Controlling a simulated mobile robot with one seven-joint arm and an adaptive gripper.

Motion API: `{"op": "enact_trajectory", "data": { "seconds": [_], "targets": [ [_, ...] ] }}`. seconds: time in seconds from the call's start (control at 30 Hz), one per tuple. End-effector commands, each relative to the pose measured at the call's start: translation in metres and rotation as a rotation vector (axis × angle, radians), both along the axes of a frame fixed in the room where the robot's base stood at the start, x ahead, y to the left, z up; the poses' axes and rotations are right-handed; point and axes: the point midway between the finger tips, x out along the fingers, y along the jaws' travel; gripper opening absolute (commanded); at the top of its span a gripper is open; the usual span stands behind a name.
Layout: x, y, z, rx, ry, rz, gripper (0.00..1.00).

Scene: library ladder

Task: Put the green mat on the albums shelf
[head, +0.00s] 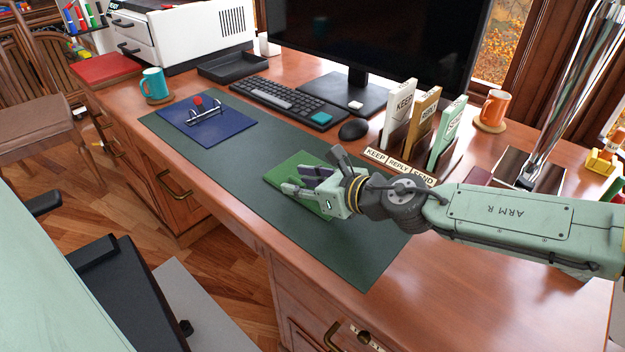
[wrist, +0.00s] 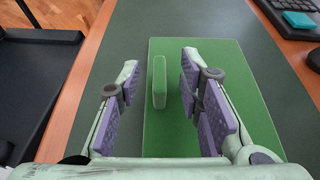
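The green mat (head: 298,161) lies flat on the large dark desk mat, near the middle of the desk. In the wrist view the green mat (wrist: 222,72) fills the centre right, and a thin upright green tab (wrist: 159,82) stands by its left edge. My gripper (head: 308,178) is over the mat and hides part of it in the head view. In the wrist view my gripper (wrist: 160,78) is open, with the tab between its fingers and a gap on both sides. I cannot make out an albums shelf in either view.
A blue mat with a metal handle and red knob (head: 207,110) lies to the left. A keyboard (head: 285,102), mouse (head: 353,130) and monitor stand (head: 357,90) are behind. Upright KEEP, REPLY and SEND holders (head: 422,122) stand close right. The desk's front right is bare.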

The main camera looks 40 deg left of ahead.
Motion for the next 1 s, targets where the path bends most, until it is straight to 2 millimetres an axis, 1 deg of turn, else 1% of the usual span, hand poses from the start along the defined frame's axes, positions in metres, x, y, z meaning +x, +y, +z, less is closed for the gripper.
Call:
{"op": "enact_trajectory", "data": {
  "seconds": [0.1, 0.6, 1.0],
  "targets": [
    [0.0000, -0.0002, 0.0000, 0.000, 0.000, 0.000, 0.33],
    [-0.0002, -0.0004, 0.0002, 0.000, 0.000, 0.001, 0.00],
    [-0.0002, -0.0004, 0.0003, 0.000, 0.000, 0.001, 0.00]
  ]
}}
